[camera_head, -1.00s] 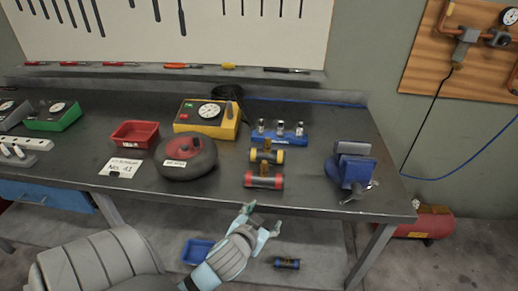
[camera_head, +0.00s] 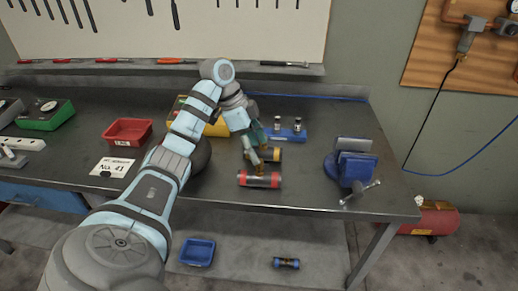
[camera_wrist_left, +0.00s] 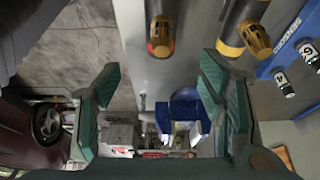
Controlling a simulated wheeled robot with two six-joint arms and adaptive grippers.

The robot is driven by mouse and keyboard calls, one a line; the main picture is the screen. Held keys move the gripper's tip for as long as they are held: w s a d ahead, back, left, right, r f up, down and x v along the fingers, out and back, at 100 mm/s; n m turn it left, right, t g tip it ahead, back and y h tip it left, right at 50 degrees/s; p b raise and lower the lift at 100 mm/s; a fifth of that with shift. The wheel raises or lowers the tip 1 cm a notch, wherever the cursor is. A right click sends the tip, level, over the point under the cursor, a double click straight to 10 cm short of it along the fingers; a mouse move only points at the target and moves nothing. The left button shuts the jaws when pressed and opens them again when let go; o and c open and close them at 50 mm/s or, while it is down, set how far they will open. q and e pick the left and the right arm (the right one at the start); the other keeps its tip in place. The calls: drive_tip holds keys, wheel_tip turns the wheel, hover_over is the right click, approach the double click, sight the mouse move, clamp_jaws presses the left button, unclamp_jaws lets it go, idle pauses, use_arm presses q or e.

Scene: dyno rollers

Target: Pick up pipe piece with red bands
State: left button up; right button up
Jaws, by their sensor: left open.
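The pipe piece with red bands (camera_head: 260,181) lies on the dark workbench near its front edge, dark with a red band at each end and a brass-coloured fitting. It also shows at the top of the left wrist view (camera_wrist_left: 159,25), between the sideways span of my fingers. My left gripper (camera_head: 254,155) is over the bench just behind it, pointing down, close to the yellow-banded pipe piece (camera_head: 270,154). In the left wrist view my left gripper (camera_wrist_left: 160,95) has its green fingers wide apart with nothing between them. My right gripper is not in view.
A blue vise (camera_head: 355,168) stands to the right. A blue holder with metal fittings (camera_head: 290,136) is behind. My arm partly hides the yellow box (camera_head: 181,108) and the round dark thing. A red tray (camera_head: 127,131) is at left. A blue-banded pipe piece (camera_head: 286,263) lies below the bench.

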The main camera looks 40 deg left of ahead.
sight(274, 174)
use_arm(q)
drive_tip(key=b+x, duration=0.3)
drive_tip(key=x, duration=0.4)
drive_tip(key=shift+d+b, duration=0.2)
drive_tip(key=shift+b, duration=0.15)
drive_tip(key=x, duration=0.5)
drive_tip(key=shift+w+d, duration=0.1)
drive_tip(key=shift+w, duration=0.3)
clamp_jaws()
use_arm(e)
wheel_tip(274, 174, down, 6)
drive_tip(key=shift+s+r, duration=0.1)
